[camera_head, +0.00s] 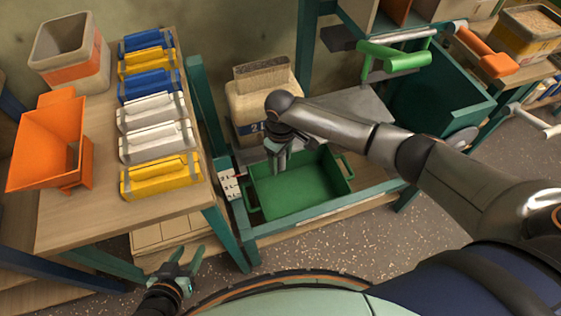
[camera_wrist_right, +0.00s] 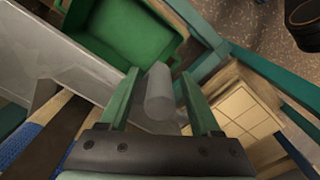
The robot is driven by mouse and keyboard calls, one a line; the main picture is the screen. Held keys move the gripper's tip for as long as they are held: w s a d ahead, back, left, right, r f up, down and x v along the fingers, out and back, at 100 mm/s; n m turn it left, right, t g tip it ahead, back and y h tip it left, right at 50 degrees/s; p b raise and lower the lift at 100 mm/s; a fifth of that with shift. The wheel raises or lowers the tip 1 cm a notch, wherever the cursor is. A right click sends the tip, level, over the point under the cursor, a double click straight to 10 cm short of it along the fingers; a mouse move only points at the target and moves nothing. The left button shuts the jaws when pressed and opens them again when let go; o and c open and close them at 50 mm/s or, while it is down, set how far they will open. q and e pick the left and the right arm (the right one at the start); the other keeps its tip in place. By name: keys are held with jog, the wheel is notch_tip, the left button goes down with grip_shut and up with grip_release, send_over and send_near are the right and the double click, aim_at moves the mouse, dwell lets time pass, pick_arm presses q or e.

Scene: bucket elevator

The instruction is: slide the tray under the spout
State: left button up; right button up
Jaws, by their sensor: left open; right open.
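The green tray (camera_head: 312,196) sits in a teal frame below and partly behind my right forearm, with a handle at each end. The tray also shows in the right wrist view (camera_wrist_right: 120,28), beyond the fingers. My right gripper (camera_head: 280,164) points down over the tray's far left part, fingers open. In the right wrist view a grey cylinder (camera_wrist_right: 159,95) appears between the open fingers; I cannot tell whether they touch it. A grey metal plate (camera_head: 362,108) lies behind my right arm; I cannot tell whether it is the spout. My left gripper (camera_head: 183,268) is open and empty, low at left.
A tan container (camera_head: 246,105) stands behind the tray. A teal box (camera_head: 440,95) stands at right. Speckled floor (camera_head: 330,240) is clear in front.

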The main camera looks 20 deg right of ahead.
jog(key=shift+f, duration=0.25)
jog(key=shift+a, duration=0.1)
grip_shut()
dwell(0.3)
jog(key=shift+s+a, duration=0.1)
jog(key=shift+a, duration=0.1)
dwell(0.7)
